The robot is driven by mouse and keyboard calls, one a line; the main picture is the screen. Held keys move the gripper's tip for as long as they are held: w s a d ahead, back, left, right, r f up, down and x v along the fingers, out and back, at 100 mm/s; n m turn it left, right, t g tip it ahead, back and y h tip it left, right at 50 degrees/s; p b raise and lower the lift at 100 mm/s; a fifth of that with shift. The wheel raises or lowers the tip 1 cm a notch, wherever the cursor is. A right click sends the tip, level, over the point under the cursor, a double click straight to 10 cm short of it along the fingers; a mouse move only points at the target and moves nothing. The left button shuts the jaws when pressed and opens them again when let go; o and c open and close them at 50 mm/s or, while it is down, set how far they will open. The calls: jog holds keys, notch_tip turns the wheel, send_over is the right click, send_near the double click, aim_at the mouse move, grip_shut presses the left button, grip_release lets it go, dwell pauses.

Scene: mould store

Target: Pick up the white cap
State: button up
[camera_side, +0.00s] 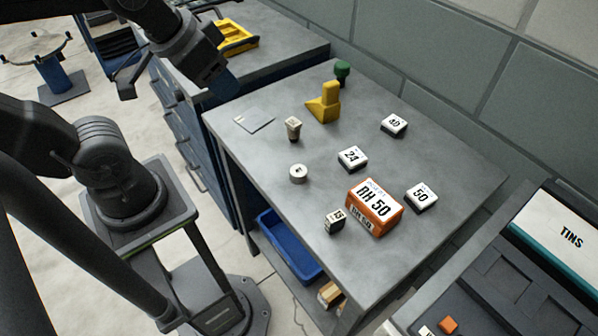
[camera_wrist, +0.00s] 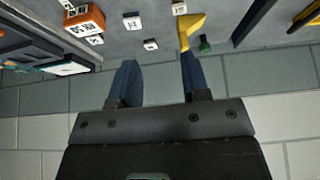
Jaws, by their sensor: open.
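The white cap (camera_side: 298,173), a small round disc with a dark mark on top, lies on the grey table (camera_side: 270,215) near its left edge in the side view. I cannot make it out in the wrist view. My gripper (camera_side: 225,88) is above the far left of the table, up and to the left of the cap and well apart from it. In the wrist view its two blue fingers (camera_wrist: 158,64) stand apart with nothing between them.
A yellow piece (camera_side: 325,104) and green knob (camera_side: 342,70) stand at the back. A flat plate (camera_side: 254,119) lies far left.

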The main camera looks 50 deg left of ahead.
jog(key=o, duration=0.5)
jog(key=shift+c, duration=0.2)
jog(key=m+g+y, duration=0.2)
jog(key=m+g, duration=0.3)
jog(key=m, duration=1.6)
send_over(299, 171)
jog(key=s, duration=0.1)
jog(key=f, duration=1.8)
jog(key=shift+d, duration=0.3)
jog(key=shift+w+a+f, duration=0.1)
jog(key=shift+w+f, duration=0.05)
jog(key=shift+f, duration=0.75)
jog(key=shift+w+a+f, duration=0.15)
jog(key=shift+w+f, duration=0.05)
jog(key=shift+f, duration=0.7)
jog(key=shift+w+a+f, duration=0.1)
jog(key=shift+w+f, duration=0.05)
jog(key=shift+f, duration=0.75)
